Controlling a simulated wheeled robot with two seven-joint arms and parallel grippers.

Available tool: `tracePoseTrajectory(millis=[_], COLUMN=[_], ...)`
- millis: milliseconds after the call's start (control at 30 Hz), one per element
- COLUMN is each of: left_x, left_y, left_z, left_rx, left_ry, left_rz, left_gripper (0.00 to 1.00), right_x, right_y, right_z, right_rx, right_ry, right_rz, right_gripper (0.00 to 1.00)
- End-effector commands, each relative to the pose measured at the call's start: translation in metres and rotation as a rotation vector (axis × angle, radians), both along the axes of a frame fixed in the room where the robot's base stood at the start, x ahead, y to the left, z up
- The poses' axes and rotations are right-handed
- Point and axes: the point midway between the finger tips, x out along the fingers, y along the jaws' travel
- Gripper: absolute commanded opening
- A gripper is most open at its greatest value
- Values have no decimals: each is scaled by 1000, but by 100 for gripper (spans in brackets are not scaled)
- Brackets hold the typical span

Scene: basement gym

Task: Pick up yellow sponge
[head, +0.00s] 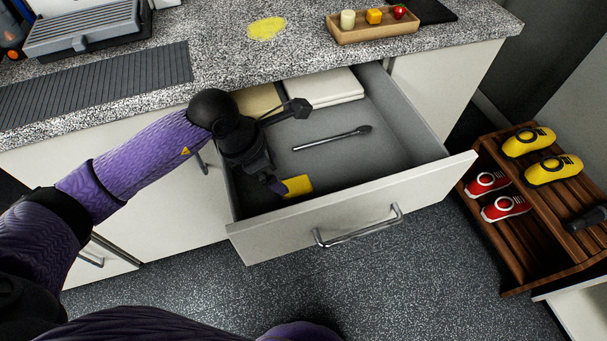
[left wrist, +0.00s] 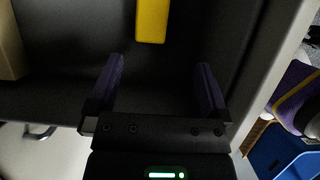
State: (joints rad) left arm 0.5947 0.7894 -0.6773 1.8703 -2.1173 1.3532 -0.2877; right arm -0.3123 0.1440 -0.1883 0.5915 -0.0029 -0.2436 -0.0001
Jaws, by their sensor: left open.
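The yellow sponge (head: 299,185) lies in the open drawer (head: 349,219), near its front wall at the left. One finger of my left gripper partly hides it in the head view. My left gripper (head: 290,148) is inside the drawer area with its fingers spread and nothing between them. In the left wrist view the sponge (left wrist: 152,20) shows at the top, beyond the fingertips and roughly centred between the fingers (left wrist: 160,80). It appears apart from both fingers. My right gripper is not in view.
The drawer also holds a grey utensil (head: 332,138), a white box-like item (head: 322,86) and a tan item (head: 258,99) at the back. The speckled counter (head: 220,60) overhangs behind. A wooden rack (head: 525,215) with shoes stands right. A blue bin (left wrist: 285,150) shows in the wrist view.

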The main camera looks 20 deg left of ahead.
Motion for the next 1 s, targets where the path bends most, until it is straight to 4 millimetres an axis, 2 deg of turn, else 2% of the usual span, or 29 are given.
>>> tracePoseTrajectory(millis=[33, 167, 233, 533, 667, 867, 1000], left_x=[0, 1, 4, 22, 25, 25, 25], left_y=[0, -2, -6, -20, -25, -25, -25], left_z=[-11, -19, -30, -94, -105, -102, -102], left_rx=[-1, -2, -3, -3, -1, 0, -1], left_ry=[5, 7, 8, 10, 8, 4, 4], left_rz=[0, 0, 1, 2, 1, 1, 2], left_gripper=[100, 100, 100, 100, 100, 100, 72], right_x=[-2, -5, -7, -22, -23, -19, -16], right_y=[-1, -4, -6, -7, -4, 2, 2], right_z=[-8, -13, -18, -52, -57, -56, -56], right_rx=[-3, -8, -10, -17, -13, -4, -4], right_ry=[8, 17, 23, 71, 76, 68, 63], right_rz=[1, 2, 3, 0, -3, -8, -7], right_gripper=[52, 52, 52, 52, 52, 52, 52])
